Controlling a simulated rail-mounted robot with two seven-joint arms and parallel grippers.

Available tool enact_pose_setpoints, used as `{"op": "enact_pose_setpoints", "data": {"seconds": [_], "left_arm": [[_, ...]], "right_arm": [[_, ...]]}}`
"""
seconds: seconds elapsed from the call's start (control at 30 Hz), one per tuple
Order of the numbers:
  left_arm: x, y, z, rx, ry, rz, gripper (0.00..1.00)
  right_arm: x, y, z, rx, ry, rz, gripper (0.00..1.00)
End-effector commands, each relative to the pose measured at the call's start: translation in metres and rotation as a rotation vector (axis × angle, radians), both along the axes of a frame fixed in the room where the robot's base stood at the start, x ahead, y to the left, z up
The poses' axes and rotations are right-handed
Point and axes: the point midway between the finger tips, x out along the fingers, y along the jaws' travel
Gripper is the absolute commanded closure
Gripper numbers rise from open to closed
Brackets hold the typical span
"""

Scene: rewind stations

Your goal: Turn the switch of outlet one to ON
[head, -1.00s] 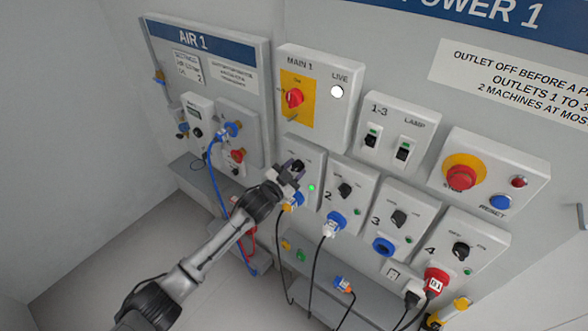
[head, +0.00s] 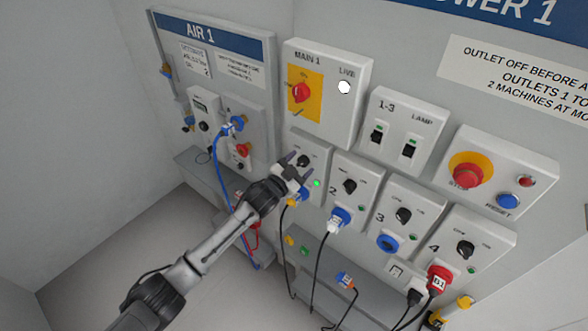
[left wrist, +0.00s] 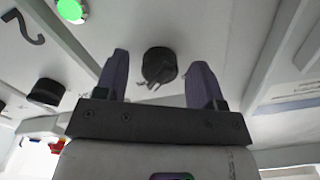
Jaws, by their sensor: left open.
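The outlet one box (head: 318,158) is the leftmost of the lower row in the head view. Its black rotary switch (head: 303,160) sits on the upper face, and a green lamp (head: 317,183) glows beside it. In the left wrist view the switch (left wrist: 160,66) shows just beyond and between the fingertips, with the green lamp (left wrist: 70,10) at upper left. My left gripper (head: 296,166) is open in front of the switch; its fingers (left wrist: 160,82) straddle the knob with nothing held between them. I cannot read which mark the switch points at. My right gripper is out of view.
A plug (head: 297,196) with a black cable sits below outlet one, close under my gripper. Outlet two's switch (head: 349,186) is to the right. The MAIN 1 red switch (head: 301,92) is above, and the AIR 1 panel (head: 215,70) is at left.

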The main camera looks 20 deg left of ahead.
Motion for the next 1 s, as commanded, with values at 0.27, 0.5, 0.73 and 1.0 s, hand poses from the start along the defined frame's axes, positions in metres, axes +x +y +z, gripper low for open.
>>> {"op": "enact_pose_setpoints", "data": {"seconds": [0.27, 0.5, 0.73, 1.0], "left_arm": [[-0.029, 0.009, 0.000, 0.001, 0.001, 0.000, 0.37], [-0.074, 0.022, -0.001, 0.000, 0.001, 0.000, 0.37], [-0.110, 0.032, -0.001, 0.002, 0.002, 0.000, 0.37], [-0.130, 0.038, 0.000, 0.001, 0.000, 0.000, 0.37]], "right_arm": [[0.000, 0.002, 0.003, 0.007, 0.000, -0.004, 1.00], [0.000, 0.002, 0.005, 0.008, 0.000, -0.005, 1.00], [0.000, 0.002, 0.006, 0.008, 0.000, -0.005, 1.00], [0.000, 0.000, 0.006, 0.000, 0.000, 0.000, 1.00]]}}
